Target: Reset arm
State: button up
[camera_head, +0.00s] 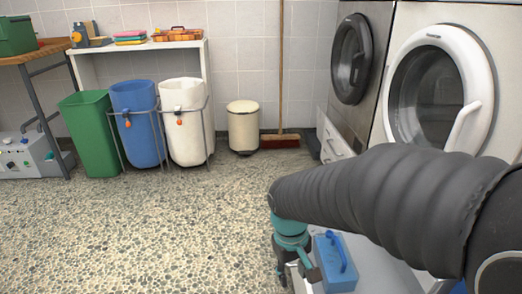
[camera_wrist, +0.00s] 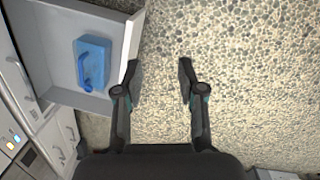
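My arm, in a dark ribbed sleeve, reaches in from the right of the head view, with my gripper (camera_head: 283,270) pointing down at its end. In the wrist view, my gripper (camera_wrist: 158,75) has its two fingers well apart, with only speckled floor showing between them. It is open and empty. The left finger appears close to the edge of an open pale drawer (camera_wrist: 125,45); I cannot tell whether they touch. A blue box-like thing with a handle (camera_wrist: 92,62) lies in that drawer, and it also shows in the head view (camera_head: 335,262) just right of my gripper.
Two front-loading machines, one dark-doored (camera_head: 352,60) and one white-doored (camera_head: 440,85), stand at the right. A green bin (camera_head: 92,135), a blue bag (camera_head: 135,120), a white bag (camera_head: 183,120) and a cream pedal bin (camera_head: 243,128) line the back wall. The speckled floor (camera_head: 150,230) is clear.

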jog(key=s+d+r+m+t+p, duration=0.1)
jog(key=s+d+r+m+t, duration=0.1)
jog(key=r, duration=0.5)
jog(key=s+d+r+m+t+y+p, duration=0.1)
jog(key=s+d+r+m+t, duration=0.1)
jog(key=s+d+r+t, duration=0.2)
notch_tip(320, 180, up, 4)
jog(key=s+d, duration=0.2)
jog(key=shift+s+d+m, duration=0.25)
jog(key=shift+s+m, duration=0.05)
jog(key=shift+s, duration=0.1)
